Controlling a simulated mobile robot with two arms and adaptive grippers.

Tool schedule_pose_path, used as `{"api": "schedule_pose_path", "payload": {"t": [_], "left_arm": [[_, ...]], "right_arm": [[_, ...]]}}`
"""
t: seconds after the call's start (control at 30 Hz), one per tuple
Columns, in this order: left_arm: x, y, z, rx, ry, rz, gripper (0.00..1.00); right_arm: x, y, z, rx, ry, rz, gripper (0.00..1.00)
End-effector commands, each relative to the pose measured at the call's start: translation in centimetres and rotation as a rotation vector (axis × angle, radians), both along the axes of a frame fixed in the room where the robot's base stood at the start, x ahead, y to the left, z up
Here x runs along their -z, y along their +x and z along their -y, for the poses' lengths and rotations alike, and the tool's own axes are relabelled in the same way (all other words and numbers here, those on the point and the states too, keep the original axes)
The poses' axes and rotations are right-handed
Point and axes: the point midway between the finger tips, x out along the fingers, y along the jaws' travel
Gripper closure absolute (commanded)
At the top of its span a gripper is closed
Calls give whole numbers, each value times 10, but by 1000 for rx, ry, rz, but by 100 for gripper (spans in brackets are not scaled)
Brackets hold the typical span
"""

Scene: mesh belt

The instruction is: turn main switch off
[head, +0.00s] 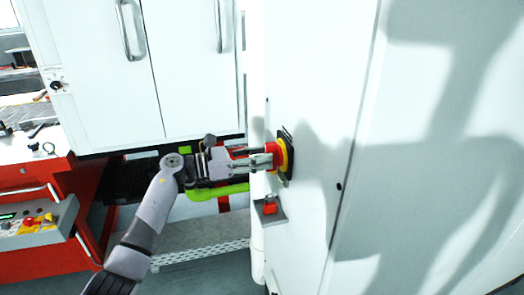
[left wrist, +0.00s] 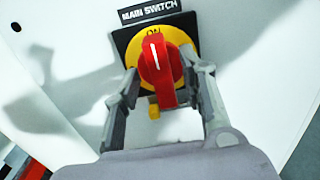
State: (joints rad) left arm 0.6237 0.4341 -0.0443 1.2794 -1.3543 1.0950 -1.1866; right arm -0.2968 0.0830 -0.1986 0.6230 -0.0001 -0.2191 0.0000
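The main switch is a red rotary knob on a yellow disc and black plate (head: 287,155), mounted on a white cabinet panel. In the left wrist view, the red knob (left wrist: 160,75) has its white mark pointing up towards "ON", under a "MAIN SWITCH" label (left wrist: 149,11). My left gripper (head: 262,158) is at the switch, with one finger on each side of the knob, as the left wrist view (left wrist: 165,85) also shows. The fingers are very close to the knob's sides; whether they press on it is unclear. My right gripper is not in view.
A small grey bracket with a red part (head: 269,207) sticks out of the panel below the switch. White cabinet doors with handles (head: 130,30) stand at the left. A red bench with a button box (head: 35,222) is at the far left.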

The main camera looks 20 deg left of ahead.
Motion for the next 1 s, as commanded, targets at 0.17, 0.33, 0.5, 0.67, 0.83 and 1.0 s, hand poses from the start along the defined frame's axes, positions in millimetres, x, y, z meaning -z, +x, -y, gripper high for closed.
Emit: {"api": "schedule_pose_path", "payload": {"t": [0.17,0.33,0.5,0.67,0.83,1.0], "left_arm": [[0,5,7,0,1,1,62],[0,5,7,0,1,1,62],[0,5,7,0,1,1,69],[0,5,7,0,0,0,80],[0,4,7,0,0,0,91],[0,4,7,1,0,0,100]], "right_arm": [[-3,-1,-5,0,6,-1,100],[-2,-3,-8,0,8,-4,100],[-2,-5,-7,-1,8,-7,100],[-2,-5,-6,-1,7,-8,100],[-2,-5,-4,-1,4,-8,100],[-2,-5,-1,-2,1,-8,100]]}}
